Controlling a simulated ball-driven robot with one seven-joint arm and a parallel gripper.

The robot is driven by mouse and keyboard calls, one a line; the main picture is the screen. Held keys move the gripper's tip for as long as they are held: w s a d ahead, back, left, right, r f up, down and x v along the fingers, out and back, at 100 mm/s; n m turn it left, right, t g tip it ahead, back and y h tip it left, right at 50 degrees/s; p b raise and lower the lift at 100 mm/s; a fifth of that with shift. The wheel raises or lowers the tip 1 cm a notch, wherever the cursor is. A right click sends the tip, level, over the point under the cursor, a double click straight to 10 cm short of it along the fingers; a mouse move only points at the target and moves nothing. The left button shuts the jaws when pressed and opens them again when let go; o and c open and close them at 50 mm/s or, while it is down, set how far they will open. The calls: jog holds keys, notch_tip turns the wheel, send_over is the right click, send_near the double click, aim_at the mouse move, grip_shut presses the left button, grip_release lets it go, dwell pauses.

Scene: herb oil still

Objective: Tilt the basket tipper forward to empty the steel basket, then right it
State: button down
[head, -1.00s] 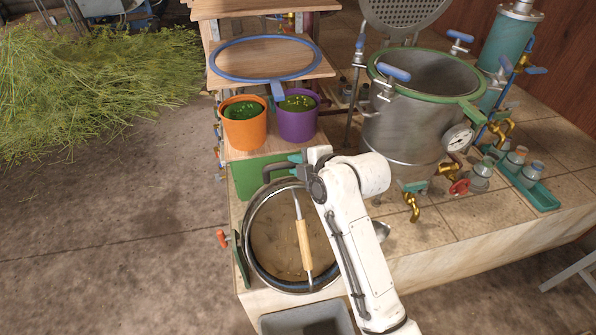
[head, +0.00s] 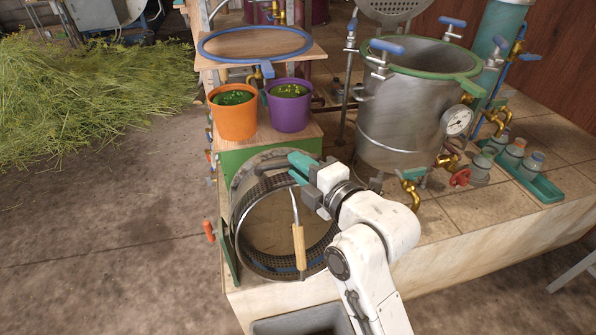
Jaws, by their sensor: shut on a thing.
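The steel basket (head: 240,235) sits in the tipper at the front left end of the bench. It is tilted forward, its round mouth facing me, with a dark perforated inner wall and a brownish inside. My gripper (head: 299,167) has teal fingers at the basket's upper back rim and is shut on the basket tipper there; the exact grip point is partly hidden. A hook tool with a wooden handle (head: 299,247) shows in front of the basket's mouth. The tipper's green side plate (head: 226,255) and an orange-red knob (head: 209,230) are at the left.
A grey bin (head: 300,322) is below the basket at the front edge. Orange (head: 233,120) and purple (head: 289,112) buckets of green herb stand behind it. The steel still pot (head: 400,120) and a teal tray of bottles (head: 537,187) are right. Open floor lies left.

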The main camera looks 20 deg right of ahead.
jog(key=shift+s+a+f+t+b, duration=0.15)
jog(key=shift+s+f+t+b, duration=0.1)
jog(key=shift+s+b, duration=0.4)
jog(key=shift+s+a+f+t+b, duration=0.1)
jog(key=shift+s+f+t+b, duration=0.15)
jog(key=shift+s+b, duration=0.35)
jog(key=c, duration=1)
grip_release()
jog(key=shift+r, duration=0.1)
jog(key=shift+s+d+p, duration=0.2)
jog(key=shift+s+d, duration=0.15)
jog(key=shift+s, duration=1.4)
jog(key=shift+s+d+p, duration=0.2)
jog(key=shift+s+d, duration=0.15)
jog(key=shift+s, duration=1.45)
jog(key=shift+s+d+p, duration=0.2)
jog(key=shift+s+d, duration=0.15)
jog(key=shift+s, duration=1.4)
